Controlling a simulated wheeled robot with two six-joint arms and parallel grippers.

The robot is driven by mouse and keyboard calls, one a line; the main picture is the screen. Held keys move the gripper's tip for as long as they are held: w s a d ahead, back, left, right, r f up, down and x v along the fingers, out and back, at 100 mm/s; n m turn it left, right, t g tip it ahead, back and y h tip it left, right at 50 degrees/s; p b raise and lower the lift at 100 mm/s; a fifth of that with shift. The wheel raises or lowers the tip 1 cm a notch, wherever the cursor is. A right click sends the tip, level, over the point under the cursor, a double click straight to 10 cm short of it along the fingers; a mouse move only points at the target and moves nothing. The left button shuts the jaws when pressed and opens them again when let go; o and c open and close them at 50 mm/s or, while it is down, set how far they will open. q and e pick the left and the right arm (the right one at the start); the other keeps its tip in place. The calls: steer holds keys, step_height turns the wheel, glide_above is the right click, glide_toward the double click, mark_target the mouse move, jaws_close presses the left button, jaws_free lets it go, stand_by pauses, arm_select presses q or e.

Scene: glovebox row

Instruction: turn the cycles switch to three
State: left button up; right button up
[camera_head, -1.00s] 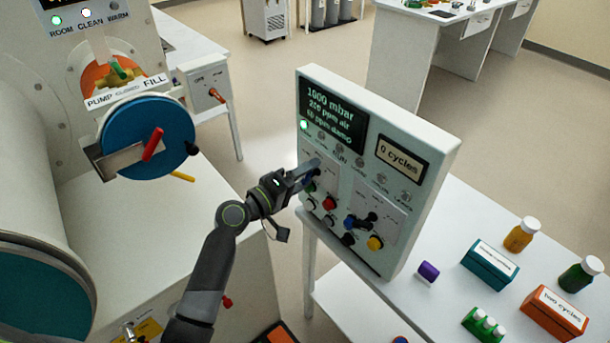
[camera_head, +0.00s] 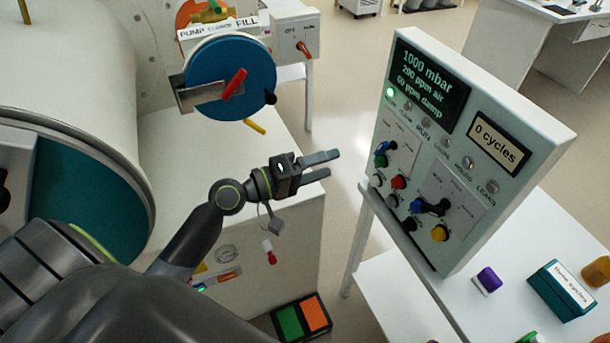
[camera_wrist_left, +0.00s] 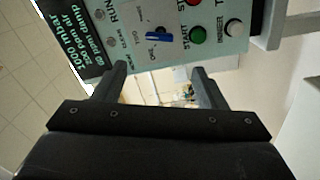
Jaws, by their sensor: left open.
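The control panel (camera_head: 480,140) stands upright on the white table at the right of the head view, with a "0 cycles" display (camera_head: 497,143). It carries a left rotary switch (camera_head: 383,155) and a lower right rotary switch (camera_head: 430,206), both with blue and black parts. Their markings are too small to tell which is the cycles switch. My left gripper (camera_head: 333,164) is open and empty, left of the panel and apart from it. In the left wrist view, a blue switch handle (camera_wrist_left: 158,37) and a green START button (camera_wrist_left: 197,35) show beyond the open fingers.
Coloured buttons, one red (camera_head: 398,183) and one yellow (camera_head: 439,232), sit close to the switches. A purple-capped item (camera_head: 488,280) and a teal box (camera_head: 560,290) lie on the table. A blue round door (camera_head: 232,75) is behind my gripper. Open space separates gripper and panel.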

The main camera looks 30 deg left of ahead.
arm_select(q)
steer(key=shift+b+v, duration=0.4)
steer(key=shift+v, duration=1.4)
